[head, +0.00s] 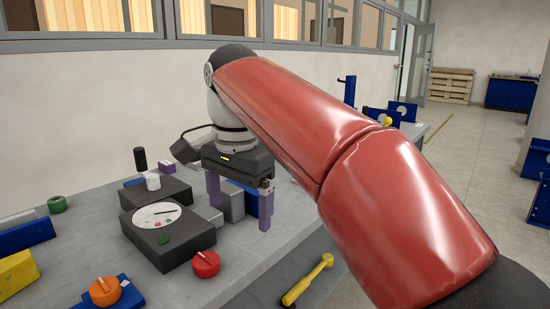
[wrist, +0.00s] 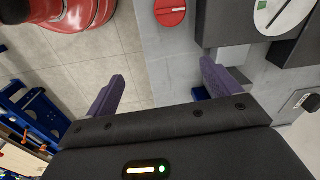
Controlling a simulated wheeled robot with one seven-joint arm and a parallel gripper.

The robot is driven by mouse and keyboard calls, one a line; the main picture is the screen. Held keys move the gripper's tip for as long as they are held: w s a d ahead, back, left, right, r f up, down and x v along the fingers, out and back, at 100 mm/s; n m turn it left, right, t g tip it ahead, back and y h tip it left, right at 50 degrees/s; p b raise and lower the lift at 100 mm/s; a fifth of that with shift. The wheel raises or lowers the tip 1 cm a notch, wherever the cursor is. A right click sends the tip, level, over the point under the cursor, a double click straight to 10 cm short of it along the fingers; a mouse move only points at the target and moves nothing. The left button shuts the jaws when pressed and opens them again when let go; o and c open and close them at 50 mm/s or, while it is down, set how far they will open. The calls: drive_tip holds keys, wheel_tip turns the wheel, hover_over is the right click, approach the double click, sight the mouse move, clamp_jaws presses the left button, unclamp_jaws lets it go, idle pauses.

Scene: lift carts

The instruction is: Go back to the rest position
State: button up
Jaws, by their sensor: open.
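My gripper (head: 240,203) hangs from my red arm over the right part of the grey table (head: 250,262), with its purple fingers pointing down. The fingers are apart and nothing shows between them. In the wrist view my gripper (wrist: 160,88) has its two purple fingers wide apart, one over the floor and one over the table edge. A grey block and a blue block stand just behind the fingers in the head view; I cannot tell whether they touch.
A black device with a white dial (head: 157,215) stands left of my gripper. A green ring (head: 57,204) is at far left. Open floor (head: 470,150) lies to the right.

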drive_tip(key=s+d+f+n+t, duration=0.1)
drive_tip(key=s+d+f+n, duration=0.2)
drive_tip(key=d, duration=0.4)
drive_tip(key=s+d+f+n+t, duration=0.1)
drive_tip(key=s+d+f+t, duration=0.1)
drive_tip(key=s+d+f, duration=0.45)
drive_tip(key=s+d+f+n+t, duration=0.1)
drive_tip(key=s+d+f+n, duration=0.1)
drive_tip(key=s+d+f, duration=0.3)
wheel_tip(320, 180, down, 5)
drive_tip(key=d, duration=0.3)
drive_tip(key=shift+n+t, duration=0.4)
idle(1.1)
